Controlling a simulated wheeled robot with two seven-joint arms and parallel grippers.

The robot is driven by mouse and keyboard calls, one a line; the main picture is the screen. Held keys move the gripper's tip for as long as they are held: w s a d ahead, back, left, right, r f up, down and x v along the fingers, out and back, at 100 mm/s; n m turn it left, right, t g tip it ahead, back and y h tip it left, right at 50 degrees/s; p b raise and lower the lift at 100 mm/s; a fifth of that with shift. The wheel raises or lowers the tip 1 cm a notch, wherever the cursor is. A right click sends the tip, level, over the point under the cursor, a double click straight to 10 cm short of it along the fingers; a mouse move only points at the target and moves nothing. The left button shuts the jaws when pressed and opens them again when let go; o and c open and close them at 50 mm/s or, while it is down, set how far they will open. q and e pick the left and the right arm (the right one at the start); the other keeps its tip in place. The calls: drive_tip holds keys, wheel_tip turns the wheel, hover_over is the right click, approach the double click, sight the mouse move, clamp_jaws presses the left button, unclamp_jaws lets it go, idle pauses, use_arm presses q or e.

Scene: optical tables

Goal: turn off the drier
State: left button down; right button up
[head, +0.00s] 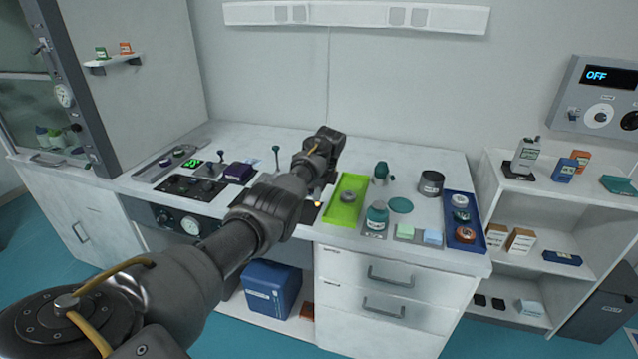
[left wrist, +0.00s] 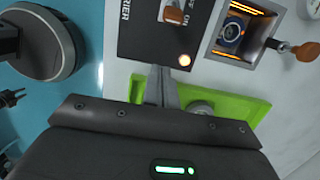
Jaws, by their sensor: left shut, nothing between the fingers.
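The drier's black panel (left wrist: 140,35) is at the top of the left wrist view, with the lettering "DRIER". It bears a switch with an orange-brown handle (left wrist: 174,14), cut by the frame's top edge, near an "ON" mark. A small round lamp (left wrist: 184,60) on the panel glows. In the head view the lamp (head: 318,204) shows beside my arm, which hides most of the drier. My left gripper (left wrist: 160,78) is shut and empty, its fingers over the panel's near edge, apart from the switch handle. My right gripper is out of view.
A chamber with glowing orange bars (left wrist: 232,30) holds a round item; a knobbed lever (left wrist: 303,50) stands beside it. A green tray (head: 342,207) with a grey round part, a teal bottle (head: 377,217) and a blue tray (head: 461,240) lie to the right.

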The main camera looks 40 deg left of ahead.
use_arm(q)
drive_tip(key=f, duration=0.3)
drive_tip(key=shift+s+a+f, duration=0.15)
drive_tip(key=shift+a+f, duration=0.15)
drive_tip(key=shift+f, duration=0.1)
drive_tip(key=a, duration=0.1)
drive_tip(key=a+r+p, duration=0.1)
drive_tip(key=shift+s+a+r, duration=0.3)
drive_tip(key=shift+s, duration=0.1)
drive_tip(key=shift+s+a+r+p, duration=0.1)
drive_tip(key=shift+s+a+p, duration=0.05)
drive_tip(key=shift+a+p, duration=0.25)
